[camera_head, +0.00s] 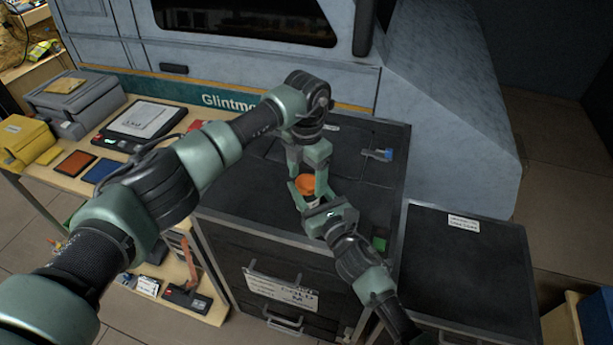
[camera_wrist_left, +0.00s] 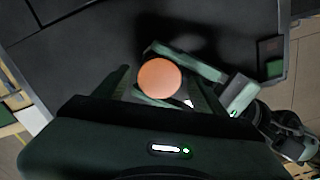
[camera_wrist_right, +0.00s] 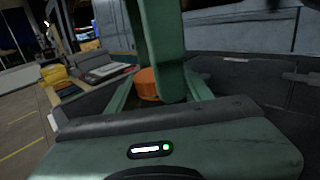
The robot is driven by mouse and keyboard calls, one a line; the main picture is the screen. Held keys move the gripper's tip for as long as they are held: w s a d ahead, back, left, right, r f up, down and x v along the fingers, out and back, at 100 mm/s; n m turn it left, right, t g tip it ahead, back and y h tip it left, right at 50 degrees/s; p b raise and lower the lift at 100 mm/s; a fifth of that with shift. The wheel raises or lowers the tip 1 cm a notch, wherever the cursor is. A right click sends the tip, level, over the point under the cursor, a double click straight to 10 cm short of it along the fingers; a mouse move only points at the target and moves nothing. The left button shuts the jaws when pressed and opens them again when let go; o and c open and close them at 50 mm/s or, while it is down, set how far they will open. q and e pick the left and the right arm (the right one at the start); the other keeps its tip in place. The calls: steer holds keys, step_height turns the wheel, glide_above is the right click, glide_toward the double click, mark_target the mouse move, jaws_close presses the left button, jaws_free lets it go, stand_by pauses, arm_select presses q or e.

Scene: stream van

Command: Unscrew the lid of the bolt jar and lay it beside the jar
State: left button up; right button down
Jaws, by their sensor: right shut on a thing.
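The bolt jar (camera_head: 311,203) stands on the black cabinet top, its orange lid (camera_head: 304,184) on it. The lid shows as a round disc in the left wrist view (camera_wrist_left: 160,78) and from the side in the right wrist view (camera_wrist_right: 148,84). My right gripper (camera_head: 306,194) is shut on the jar's body from the front right. My left gripper (camera_head: 306,170) points down over the lid. Its fingers (camera_wrist_left: 160,85) are open, one on each side of the lid, with small gaps. Most of the jar body is hidden by the right gripper.
At left, a wooden bench holds a scale (camera_head: 145,120) and trays. The cabinet top beside the jar is largely clear.

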arm_select(q)
step_height(320, 180, up, 4)
steer(key=shift+r, duration=0.25)
steer(key=shift+c, duration=0.4)
step_height(320, 180, up, 3)
steer(key=m, duration=0.3)
steer(key=shift+f, duration=3.8)
steer(key=c, duration=1.5)
steer(key=shift+o, duration=0.2)
steer(key=n, duration=0.3)
steer(key=o, duration=1.5)
steer(key=shift+o, duration=0.2)
